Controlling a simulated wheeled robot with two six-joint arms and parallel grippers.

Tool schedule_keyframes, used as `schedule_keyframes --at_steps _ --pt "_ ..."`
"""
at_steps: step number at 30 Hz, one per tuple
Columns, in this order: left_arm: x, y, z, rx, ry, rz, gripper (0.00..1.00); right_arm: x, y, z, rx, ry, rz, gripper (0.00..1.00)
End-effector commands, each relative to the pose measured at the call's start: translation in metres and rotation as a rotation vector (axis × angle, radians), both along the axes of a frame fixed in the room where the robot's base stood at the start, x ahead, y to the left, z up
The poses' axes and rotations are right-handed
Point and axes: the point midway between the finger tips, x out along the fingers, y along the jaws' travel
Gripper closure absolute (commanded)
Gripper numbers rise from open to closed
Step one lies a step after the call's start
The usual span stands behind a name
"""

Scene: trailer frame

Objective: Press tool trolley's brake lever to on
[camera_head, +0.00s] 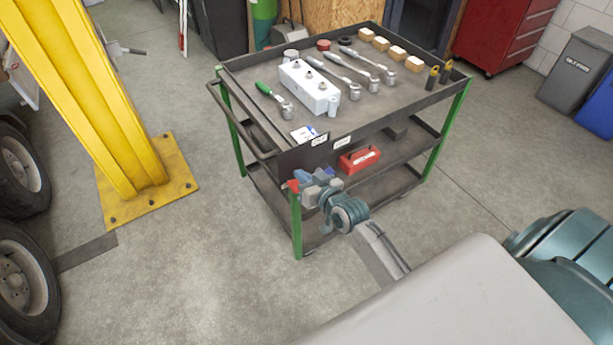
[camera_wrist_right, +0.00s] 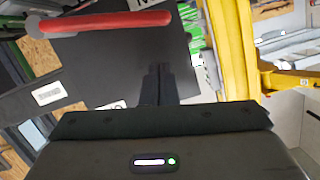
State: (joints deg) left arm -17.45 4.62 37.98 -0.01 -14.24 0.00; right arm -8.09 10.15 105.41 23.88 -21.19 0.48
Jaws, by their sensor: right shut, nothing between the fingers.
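The tool trolley (camera_head: 345,125) has dark shelves and green legs. A dark plate with small white labels (camera_head: 319,141) is on its near side. A red-handled lever (camera_wrist_right: 105,22) lies across the upper left of the right wrist view, apart from the fingers; I take it for the brake lever. In the head view a small red part (camera_head: 293,186) shows beside my right gripper (camera_head: 304,184), at the trolley's near corner. In the wrist view the right gripper's fingers (camera_wrist_right: 157,85) are together and empty, in front of a dark panel. My left gripper is not in view.
A red toolbox (camera_head: 359,159) sits on the shelf below. A yellow post (camera_head: 110,110) and wheels (camera_head: 16,270) stand left. The floor between post and trolley is clear.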

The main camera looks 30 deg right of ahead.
Motion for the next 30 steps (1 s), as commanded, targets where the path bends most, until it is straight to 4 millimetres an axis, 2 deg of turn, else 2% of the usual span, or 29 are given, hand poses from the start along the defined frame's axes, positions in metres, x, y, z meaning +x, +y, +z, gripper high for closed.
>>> schedule_keyframes --at_steps 1,3,6,13,19,30 --pt "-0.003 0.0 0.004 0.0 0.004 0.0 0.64 -0.007 -0.003 0.006 -0.003 0.003 0.0 1.0" --pt "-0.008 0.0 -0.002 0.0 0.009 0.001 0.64 -0.026 -0.005 0.006 -0.005 0.002 0.002 1.0" --pt "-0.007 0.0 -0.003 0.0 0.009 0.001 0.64 -0.047 -0.008 0.012 -0.005 0.001 0.002 1.0" --pt "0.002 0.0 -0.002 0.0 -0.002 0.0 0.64 -0.083 -0.013 0.022 -0.004 0.001 0.0 1.0" --pt "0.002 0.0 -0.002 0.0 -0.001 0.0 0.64 -0.095 -0.015 0.026 -0.001 -0.001 0.0 1.0" --pt "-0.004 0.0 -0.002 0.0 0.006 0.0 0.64 -0.095 -0.015 0.026 -0.001 -0.002 0.0 1.0"
